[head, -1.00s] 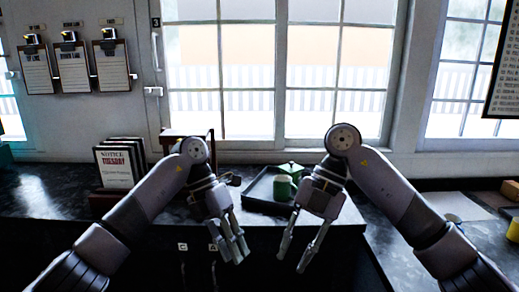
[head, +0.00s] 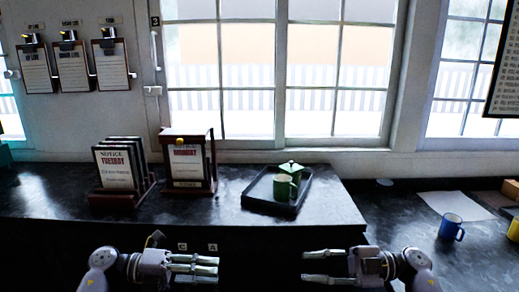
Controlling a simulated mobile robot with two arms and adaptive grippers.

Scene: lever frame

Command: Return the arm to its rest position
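A dark wooden frame (head: 187,185) stands on the black counter, left of centre. It holds a white card with red lettering, and a small yellow knob (head: 181,141) shows near its top. I cannot make out a separate lever arm or its position. My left gripper (head: 217,269) is low in front of the counter, fingers pointing right, spread and empty. My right gripper (head: 304,267) is low to its right, fingers pointing left, open and empty. Both are apart from the frame and from each other.
A rack of notice cards (head: 119,167) stands left of the frame. A dark tray (head: 257,204) with a green mug (head: 284,188) and a green lidded pot is right of it. A blue mug (head: 450,229) stands far right. Clipboards (head: 68,66) hang on the wall.

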